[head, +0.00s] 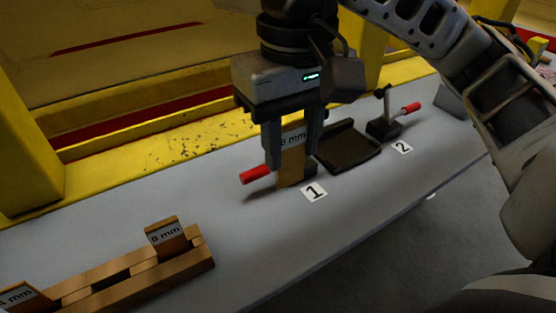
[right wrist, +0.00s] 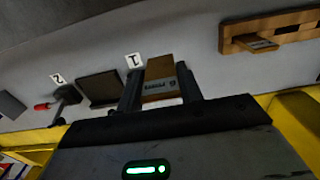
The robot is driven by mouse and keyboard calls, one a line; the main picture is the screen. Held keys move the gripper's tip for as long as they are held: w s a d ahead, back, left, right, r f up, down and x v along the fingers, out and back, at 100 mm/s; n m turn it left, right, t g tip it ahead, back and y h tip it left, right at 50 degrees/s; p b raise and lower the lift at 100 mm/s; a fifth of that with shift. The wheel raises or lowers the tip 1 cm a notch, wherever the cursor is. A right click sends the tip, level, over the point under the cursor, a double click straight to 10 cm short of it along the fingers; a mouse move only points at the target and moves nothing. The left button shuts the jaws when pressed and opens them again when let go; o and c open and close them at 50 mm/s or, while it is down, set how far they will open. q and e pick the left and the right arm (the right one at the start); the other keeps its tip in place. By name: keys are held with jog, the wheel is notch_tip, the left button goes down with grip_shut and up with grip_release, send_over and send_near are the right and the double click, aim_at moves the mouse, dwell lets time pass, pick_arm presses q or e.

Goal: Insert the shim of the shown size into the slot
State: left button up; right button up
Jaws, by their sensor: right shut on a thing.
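My right gripper (head: 292,157) is shut on a wooden shim (head: 291,170) with a white label ending in "mm"; its number is partly hidden. The shim is upright, its lower end by the station marked 1 (head: 314,192). Whether it touches the surface or sits in a slot I cannot tell. In the right wrist view the shim (right wrist: 159,75) lies between both fingers (right wrist: 160,88). A red-handled clamp (head: 256,174) shows beside the shim, partly hidden by gripper and shim. My left gripper is not in view.
A wooden rack (head: 190,265) at front left holds two labelled shims (head: 166,236), with an empty gap between them. A dark plate (head: 352,155) lies right of the gripper. A second red-handled clamp (head: 384,126) stands by marker 2 (head: 402,147). Yellow framing borders the back.

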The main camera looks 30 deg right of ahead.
jog(key=w+f, duration=0.1)
jog(key=f, duration=0.1)
jog(key=w+d+f, duration=0.1)
jog(key=f, duration=0.2)
jog(key=w+f, duration=0.2)
jog(key=shift+w+d+f, duration=0.1)
jog(key=shift+d+f, duration=0.2)
jog(key=shift+f+b, duration=0.6)
jog(key=shift+f, duration=0.15)
jog(key=o, duration=1.1)
jog(key=shift+r, duration=0.1)
